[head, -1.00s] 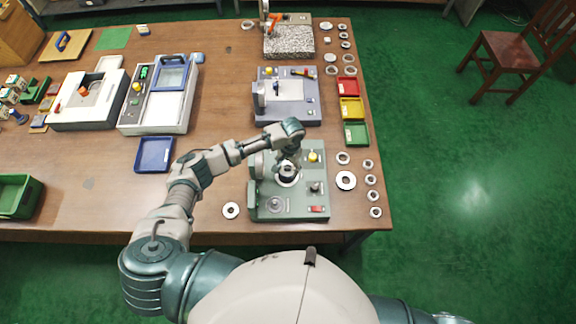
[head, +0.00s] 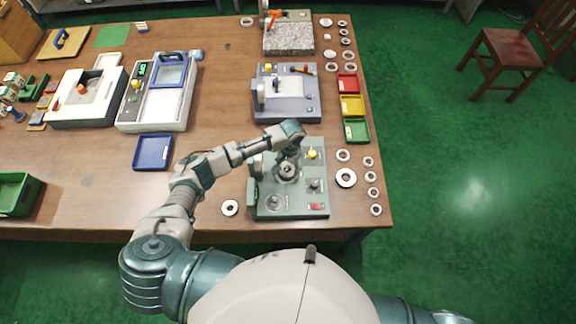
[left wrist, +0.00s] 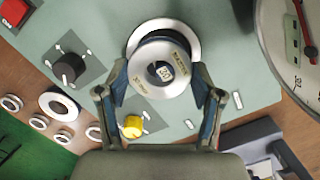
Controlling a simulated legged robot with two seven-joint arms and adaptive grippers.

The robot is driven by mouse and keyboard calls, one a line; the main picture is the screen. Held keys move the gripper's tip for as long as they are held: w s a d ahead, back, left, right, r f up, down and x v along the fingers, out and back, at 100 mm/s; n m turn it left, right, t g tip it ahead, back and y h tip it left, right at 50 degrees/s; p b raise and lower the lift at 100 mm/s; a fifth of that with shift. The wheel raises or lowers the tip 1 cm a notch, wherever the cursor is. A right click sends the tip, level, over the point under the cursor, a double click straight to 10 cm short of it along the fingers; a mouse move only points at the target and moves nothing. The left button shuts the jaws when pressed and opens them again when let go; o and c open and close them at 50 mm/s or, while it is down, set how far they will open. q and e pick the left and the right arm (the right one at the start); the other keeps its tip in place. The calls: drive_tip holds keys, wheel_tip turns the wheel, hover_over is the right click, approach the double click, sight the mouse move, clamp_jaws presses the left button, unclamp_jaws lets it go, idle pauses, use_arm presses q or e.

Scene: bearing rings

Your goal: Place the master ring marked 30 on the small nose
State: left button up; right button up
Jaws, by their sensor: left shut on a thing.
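In the left wrist view, a pale master ring (left wrist: 146,83) with dark print sits between the two fingers of my left gripper (left wrist: 160,80). A small label in its middle seems to read 30, but it is too small to be sure. The gripper is shut on the ring's sides. Behind the ring is a round white-rimmed nose seat (left wrist: 190,32) with a dark inside on the green gauge stand (head: 312,205). The ring overlaps this seat, and I cannot tell whether it touches the nose. In the head view my left gripper (head: 287,166) is over the stand's middle and hides most of the ring.
The stand bears a yellow knob (left wrist: 132,126), a black knob (left wrist: 68,68) and a dial (left wrist: 290,40). Several loose rings (head: 346,178) lie right of it, and one ring (head: 230,208) lies left. Red, yellow and green trays (head: 357,131) stand behind.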

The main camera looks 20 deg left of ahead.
use_arm(q)
drive_tip(key=shift+f+b, duration=0.3)
drive_tip(key=shift+f, duration=0.45)
drive_tip(key=o, duration=1.6)
drive_tip(key=shift+f, duration=0.1)
drive_tip(key=r, duration=0.4)
drive_tip(key=w+r, duration=0.1)
drive_tip(key=r, duration=0.7)
drive_tip(key=shift+w+d, duration=0.2)
drive_tip(key=shift+d, duration=0.1)
drive_tip(key=shift+f, duration=0.1)
